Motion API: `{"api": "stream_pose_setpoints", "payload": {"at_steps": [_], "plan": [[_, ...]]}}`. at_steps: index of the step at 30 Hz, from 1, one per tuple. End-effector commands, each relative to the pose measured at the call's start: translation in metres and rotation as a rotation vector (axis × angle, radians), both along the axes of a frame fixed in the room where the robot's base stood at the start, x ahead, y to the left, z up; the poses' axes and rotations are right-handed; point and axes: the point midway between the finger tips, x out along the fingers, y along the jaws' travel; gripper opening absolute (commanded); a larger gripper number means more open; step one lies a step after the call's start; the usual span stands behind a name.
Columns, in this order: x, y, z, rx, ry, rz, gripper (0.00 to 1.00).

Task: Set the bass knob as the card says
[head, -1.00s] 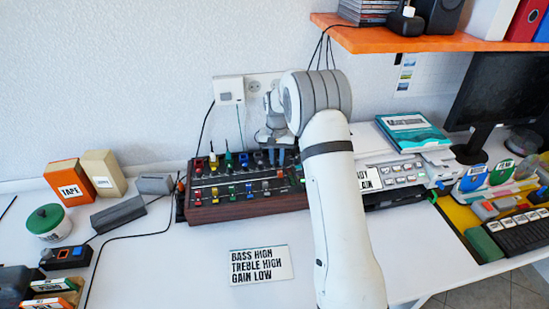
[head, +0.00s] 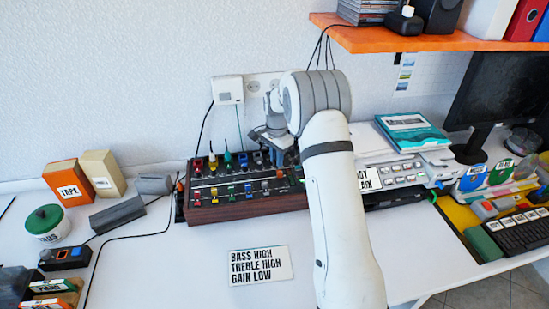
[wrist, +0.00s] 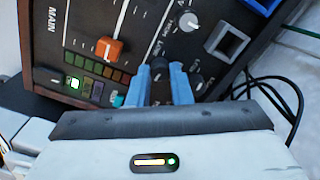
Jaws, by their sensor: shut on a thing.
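The white card (head: 260,265) lies flat on the desk in front of the mixer and reads BASS HIGH, TREBLE HIGH, GAIN LOW. The mixer (head: 236,206) has a dark panel with wooden sides and stands against the wall. My gripper (head: 276,158) is over its right part. In the wrist view, the blue fingers of my gripper (wrist: 161,84) are shut on a small dark knob on the panel, mostly hidden between them. I cannot read its label. Two grey-capped knobs, one above (wrist: 188,22) and one just right (wrist: 197,83), show free of the fingers.
A grey device (head: 400,172) stands right of the mixer. An orange shelf (head: 430,40) hangs above right. The desk around the card is clear.

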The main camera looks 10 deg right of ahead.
Motion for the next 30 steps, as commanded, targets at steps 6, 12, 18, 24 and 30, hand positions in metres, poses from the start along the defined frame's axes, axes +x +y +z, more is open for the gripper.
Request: {"api": "stream_pose_setpoints", "payload": {"at_steps": [6, 12, 18, 24, 30], "plan": [[0.0009, 0.0003, 0.0014, 0.0, -0.004, -0.033, 0.0], [0.0009, 0.0004, 0.0014, 0.0, -0.004, -0.037, 0.0], [0.0009, 0.0006, 0.0014, 0.0, -0.004, -0.036, 0.19], [0.0005, 0.0006, 0.0008, 0.0, -0.002, -0.036, 0.36], [0.0002, 0.0006, 0.0004, 0.0, -0.001, -0.035, 0.4]]}}
